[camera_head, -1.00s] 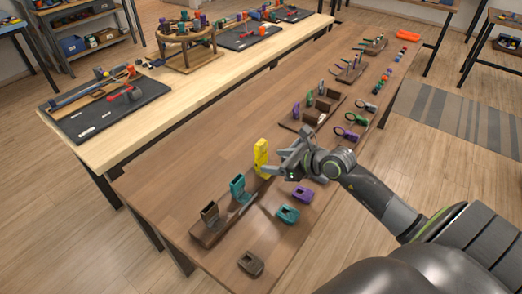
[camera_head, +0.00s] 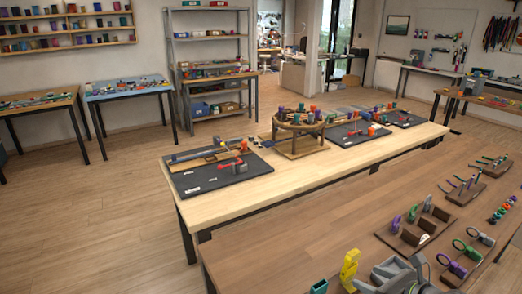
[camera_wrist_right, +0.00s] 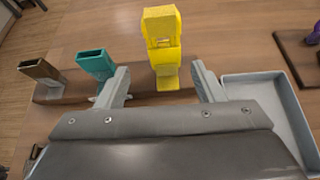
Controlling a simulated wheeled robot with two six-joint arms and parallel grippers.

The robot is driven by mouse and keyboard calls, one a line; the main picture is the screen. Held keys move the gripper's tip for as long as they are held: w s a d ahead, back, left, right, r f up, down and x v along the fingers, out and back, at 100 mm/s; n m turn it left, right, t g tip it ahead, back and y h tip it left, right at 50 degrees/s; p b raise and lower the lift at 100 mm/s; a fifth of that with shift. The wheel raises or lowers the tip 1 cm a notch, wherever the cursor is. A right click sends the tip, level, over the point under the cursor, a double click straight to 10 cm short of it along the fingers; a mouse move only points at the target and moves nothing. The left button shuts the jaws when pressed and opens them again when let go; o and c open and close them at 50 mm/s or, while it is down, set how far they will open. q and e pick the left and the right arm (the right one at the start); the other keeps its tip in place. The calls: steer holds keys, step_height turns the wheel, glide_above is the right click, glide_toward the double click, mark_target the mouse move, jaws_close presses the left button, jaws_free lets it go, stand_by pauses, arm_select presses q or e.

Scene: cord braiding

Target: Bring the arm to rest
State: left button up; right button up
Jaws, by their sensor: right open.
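My right gripper (camera_head: 396,273) shows at the bottom of the head view, low over the brown table. In the right wrist view its two grey fingers (camera_wrist_right: 161,88) are spread apart. A yellow piece (camera_wrist_right: 163,45) stands upright on a wooden base, ahead of and between the fingers, with space on both sides. The yellow piece also shows in the head view (camera_head: 349,268), just left of the gripper. A teal piece (camera_wrist_right: 96,64) and a dark brown piece (camera_wrist_right: 41,70) stand on the same base to the left. My left gripper is not in view.
A grey tray (camera_wrist_right: 262,84) lies right of the fingers. Wooden holders (camera_head: 416,232) and several ring-handled tools stand farther along the brown table (camera_head: 290,250). A pale table (camera_head: 300,172) with dark mats and a round wooden stand (camera_head: 298,135) is behind. Open floor lies at left.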

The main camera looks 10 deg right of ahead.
steer(key=s+a+r+m+t+y, duration=0.1)
steer(key=a+r+m+t+y, duration=0.3)
steer(key=r, duration=0.3)
steer(key=s+d+r+m+t+h, duration=0.2)
steer(key=s+d+m+h, duration=0.15)
steer(key=m+h, duration=0.55)
steer(key=s+d+r+m+t+h, duration=0.2)
steer(key=d+m+h, duration=0.25)
steer(key=m, duration=0.85)
steer(key=s+d+f+m+g+h, duration=0.35)
steer(key=s+f+m+g, duration=0.35)
steer(key=m, duration=0.3)
steer(key=s+a+f+m+g+y, duration=0.55)
steer(key=s+a+f+g, duration=0.35)
steer(key=s+a+f, duration=0.25)
step_height(320, 180, down, 25)
steer(key=s+d+g+y, duration=0.1)
steer(key=d, duration=0.1)
steer(key=s+a+f+g, duration=0.1)
steer(key=s+f, duration=1.4)
steer(key=f, duration=0.1)
steer(key=shift+a+f+n+y, duration=0.2)
steer(key=shift+a+n+y, duration=0.05)
steer(key=shift+n+y, duration=0.1)
